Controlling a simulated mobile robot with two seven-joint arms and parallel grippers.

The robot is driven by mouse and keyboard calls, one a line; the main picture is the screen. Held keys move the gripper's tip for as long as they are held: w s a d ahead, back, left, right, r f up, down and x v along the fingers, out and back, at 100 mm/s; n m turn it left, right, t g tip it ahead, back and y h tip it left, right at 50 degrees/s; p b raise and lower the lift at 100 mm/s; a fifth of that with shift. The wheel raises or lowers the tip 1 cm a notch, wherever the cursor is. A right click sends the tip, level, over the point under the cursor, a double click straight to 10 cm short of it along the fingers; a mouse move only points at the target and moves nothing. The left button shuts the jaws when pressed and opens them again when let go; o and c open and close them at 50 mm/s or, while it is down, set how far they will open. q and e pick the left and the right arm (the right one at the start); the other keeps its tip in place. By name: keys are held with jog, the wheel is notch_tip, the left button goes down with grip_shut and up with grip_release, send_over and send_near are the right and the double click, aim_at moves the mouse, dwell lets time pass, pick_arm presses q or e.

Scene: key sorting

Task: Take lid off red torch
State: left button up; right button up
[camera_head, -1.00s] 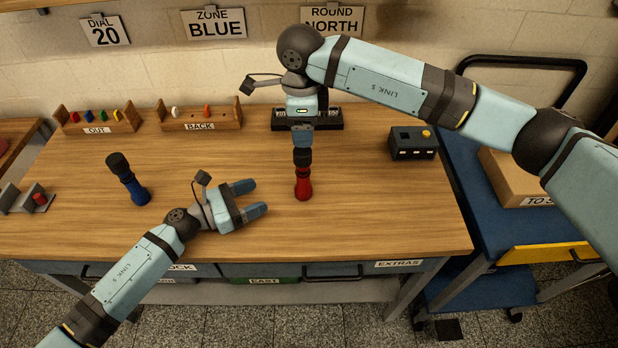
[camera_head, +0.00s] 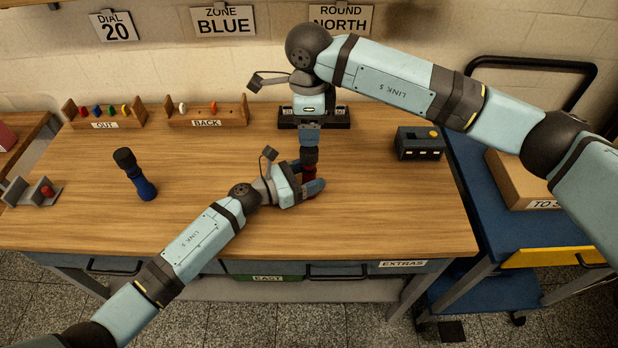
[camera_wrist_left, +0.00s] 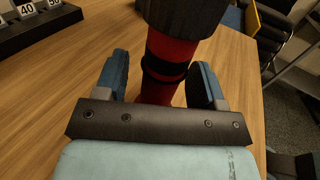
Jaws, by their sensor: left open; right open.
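The red torch (camera_head: 309,173) stands upright on the wooden table, its lower part partly hidden by my left gripper. In the left wrist view its red body (camera_wrist_left: 168,95) and a wide black top part (camera_wrist_left: 185,14) show. My left gripper (camera_head: 316,180) is open low at the torch; in the left wrist view (camera_wrist_left: 160,75) its blue fingers stand on either side of the red body. My right gripper (camera_head: 309,138) points down from above, open, at the torch's black top end (camera_head: 309,156). Whether its fingers touch the top cannot be told.
A dark box with a yellow button (camera_head: 420,143) is at the right. Racks labelled OUT (camera_head: 105,125) and BACK (camera_head: 206,123) and a black rack (camera_head: 340,117) line the back.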

aim_at(309, 149)
pick_arm(q)
jog(key=shift+c, duration=0.2)
grip_shut()
pick_arm(e)
jog(key=m, duration=1.1)
jog(key=shift+m, duration=0.4)
jog(key=m, duration=1)
jog(key=shift+f, duration=0.1)
jog(key=shift+m, duration=0.4)
jog(key=shift+f, duration=3.95)
jog(key=shift+c, duration=0.4)
